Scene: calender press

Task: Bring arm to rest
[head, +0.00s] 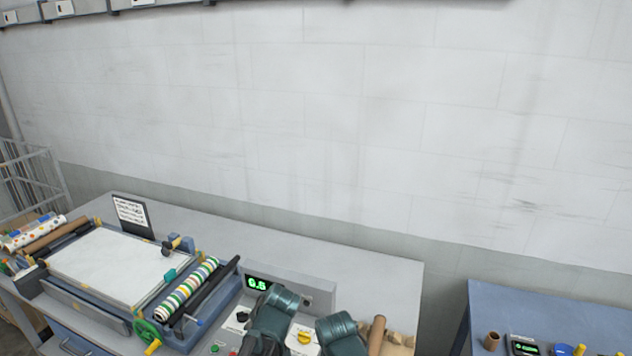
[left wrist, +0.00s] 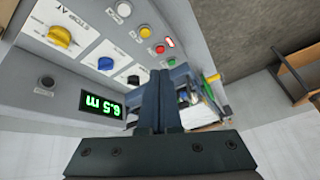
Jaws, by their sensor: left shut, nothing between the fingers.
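My left gripper (left wrist: 162,78) shows in the left wrist view with its two dark fingers together and nothing between them. It is in front of the control panel (left wrist: 185,15), with no clear contact visible. The panel has yellow, blue and black knobs and several buttons. Its green display (left wrist: 100,105) appears to read 6.5 m, seen turned over. In the head view, teal parts of my arms cover part of the console (head: 318,287) at the bottom centre; the left fingers cannot be made out there. My right gripper is not in view.
A calender press with a white sheet (head: 110,265) and a striped roll (head: 187,288) stands left on the grey bench (head: 375,275). A green handwheel (head: 147,332) sits at its front. A blue table (head: 560,305) with small items is at right. Bare bench lies behind the console.

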